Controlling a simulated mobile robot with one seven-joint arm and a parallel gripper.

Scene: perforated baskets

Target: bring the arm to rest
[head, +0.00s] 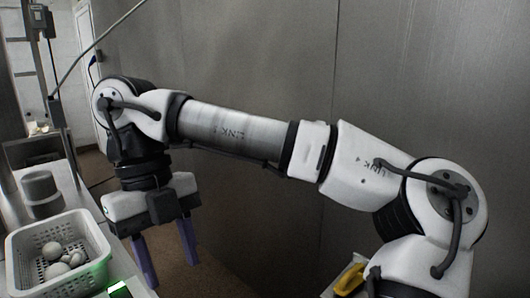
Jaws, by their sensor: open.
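My gripper (166,254) is at the left of the head view, pointing down with its two purple fingers spread apart. No object shows between the fingers. It hangs beside the right edge of the counter, to the right of a white perforated basket (22,243). The basket stands on the counter and holds several pale round things (62,262). My arm stretches across the view from the lower right to the gripper.
A grey cylindrical container (40,188) stands on the counter behind the basket. A bright green-lit item (119,289) is at the counter's front edge. A yellow object (349,279) shows low under my arm. A grey metal wall (270,60) runs behind the arm.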

